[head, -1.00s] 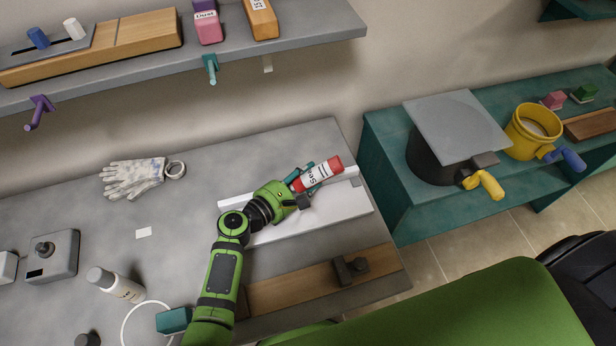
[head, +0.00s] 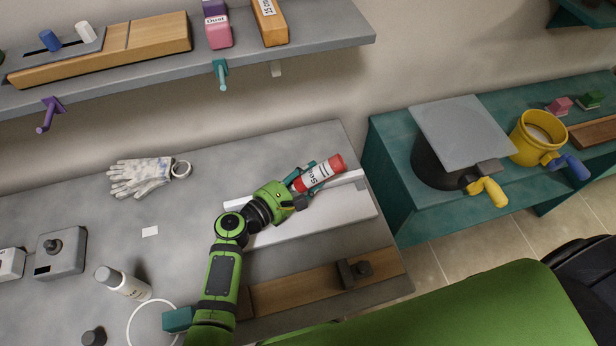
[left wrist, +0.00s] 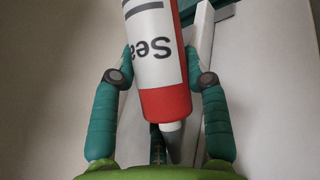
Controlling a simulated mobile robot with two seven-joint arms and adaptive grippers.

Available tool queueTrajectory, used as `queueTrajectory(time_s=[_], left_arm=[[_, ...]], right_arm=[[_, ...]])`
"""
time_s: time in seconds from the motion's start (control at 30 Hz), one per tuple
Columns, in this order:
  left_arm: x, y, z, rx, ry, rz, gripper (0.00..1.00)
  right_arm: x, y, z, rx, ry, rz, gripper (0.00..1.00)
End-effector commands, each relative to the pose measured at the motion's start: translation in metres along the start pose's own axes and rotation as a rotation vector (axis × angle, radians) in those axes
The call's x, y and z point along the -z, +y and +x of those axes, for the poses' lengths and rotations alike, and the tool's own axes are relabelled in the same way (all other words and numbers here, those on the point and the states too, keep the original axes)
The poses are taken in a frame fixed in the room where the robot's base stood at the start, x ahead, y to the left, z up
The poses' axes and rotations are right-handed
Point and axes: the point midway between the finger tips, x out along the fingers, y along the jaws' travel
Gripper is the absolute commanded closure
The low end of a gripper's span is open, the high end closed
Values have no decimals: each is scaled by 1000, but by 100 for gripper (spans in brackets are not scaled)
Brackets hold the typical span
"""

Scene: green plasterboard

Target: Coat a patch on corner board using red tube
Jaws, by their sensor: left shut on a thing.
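The red tube (head: 322,174) has a white label with dark letters and lies tilted in my left gripper (head: 303,180). The gripper is shut on it, above the right part of the white corner board (head: 318,218). In the left wrist view the red and white tube (left wrist: 160,65) sits between the two teal fingers (left wrist: 160,80), with a pale tip or nozzle toward the palm. The corner board has a raised white strip along its far edge. I cannot tell whether the tube touches the board. No coating shows on the visible board. My right gripper is not in view.
A wooden strip with a dark clamp (head: 353,271) lies in front of the board. A shelf (head: 330,36) hangs above. A teal bench (head: 390,170) with a pot and yellow mug is right.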

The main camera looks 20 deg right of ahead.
Motion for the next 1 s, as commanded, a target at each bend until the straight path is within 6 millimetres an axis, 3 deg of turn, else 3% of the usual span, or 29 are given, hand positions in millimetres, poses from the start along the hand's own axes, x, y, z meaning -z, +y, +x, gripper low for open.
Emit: queueTrajectory(time_s=[0.03, 1.0], left_arm=[[-16, -17, 11, 11, -34, -32, 100], [3, 4, -27, 5, -29, -27, 100]], right_arm=[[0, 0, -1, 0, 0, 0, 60], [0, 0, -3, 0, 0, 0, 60]])
